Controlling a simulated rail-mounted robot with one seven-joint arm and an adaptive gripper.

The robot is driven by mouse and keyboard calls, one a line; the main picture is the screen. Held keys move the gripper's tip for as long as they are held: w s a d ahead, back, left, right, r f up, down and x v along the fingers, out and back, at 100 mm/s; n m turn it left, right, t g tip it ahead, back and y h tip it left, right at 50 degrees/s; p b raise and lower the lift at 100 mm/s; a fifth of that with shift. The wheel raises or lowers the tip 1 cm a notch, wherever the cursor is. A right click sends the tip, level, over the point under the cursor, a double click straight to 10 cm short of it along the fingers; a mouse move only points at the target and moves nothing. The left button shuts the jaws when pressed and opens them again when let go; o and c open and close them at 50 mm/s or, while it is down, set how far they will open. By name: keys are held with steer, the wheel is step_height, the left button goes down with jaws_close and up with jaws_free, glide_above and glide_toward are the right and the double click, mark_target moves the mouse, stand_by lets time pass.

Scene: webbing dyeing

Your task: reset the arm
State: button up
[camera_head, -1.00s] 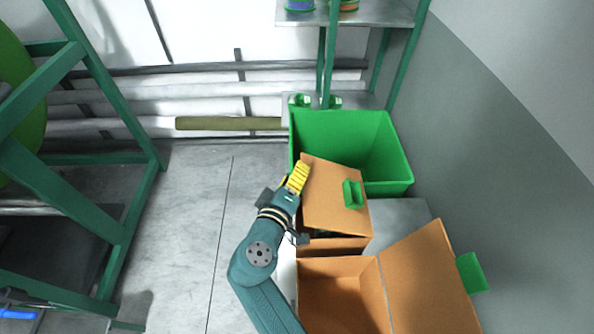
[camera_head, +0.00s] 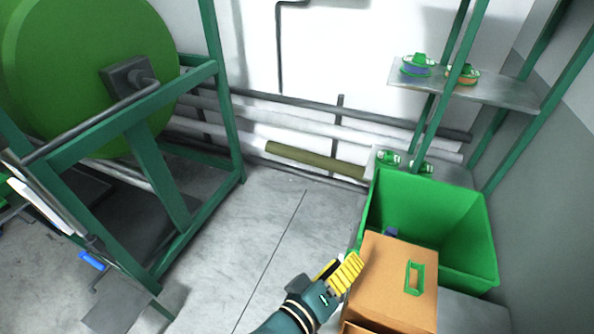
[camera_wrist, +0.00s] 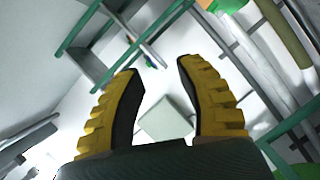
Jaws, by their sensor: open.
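My gripper (camera_head: 341,271) has yellow ribbed fingers and shows at the bottom of the head view, at the left edge of a cardboard box lid. In the wrist view my gripper (camera_wrist: 160,78) is open, with nothing between its two fingers. The wrist view looks past the fingers at green frame bars and a white wall. My teal forearm runs down out of the head view.
The cardboard box (camera_head: 390,285) with a green handle stands right of my gripper. Behind it is a green bin (camera_head: 470,235). A shelf (camera_head: 500,92) holds spools (camera_head: 417,65). A green frame with a large drum (camera_head: 60,70) stands left. Grey floor lies between.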

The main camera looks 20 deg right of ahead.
steer(key=w+a+r+m+t+y, duration=0.15)
steer(key=r+t, duration=0.25)
steer(key=r, duration=0.4)
steer(key=w+a+r+m+t+y, duration=0.1)
steer(key=w+r+t+y, duration=0.2)
steer(key=r, duration=0.4)
steer(key=s+a+r+n+t+y, duration=0.1)
steer(key=s+a+r+t+y, duration=0.1)
steer(key=a+r+t+y, duration=0.4)
steer(key=s+a+r+n+t+y, duration=0.25)
steer(key=a+r, duration=0.25)
steer(key=r, duration=0.3)
step_height(320, 180, up, 28)
steer(key=y+p, duration=0.1)
steer(key=p, duration=2.6)
steer(key=shift+a+f+m+p, duration=0.2)
steer(key=shift+f+m+p, duration=0.05)
steer(key=shift+m+p, duration=0.05)
steer(key=shift+w, duration=0.1)
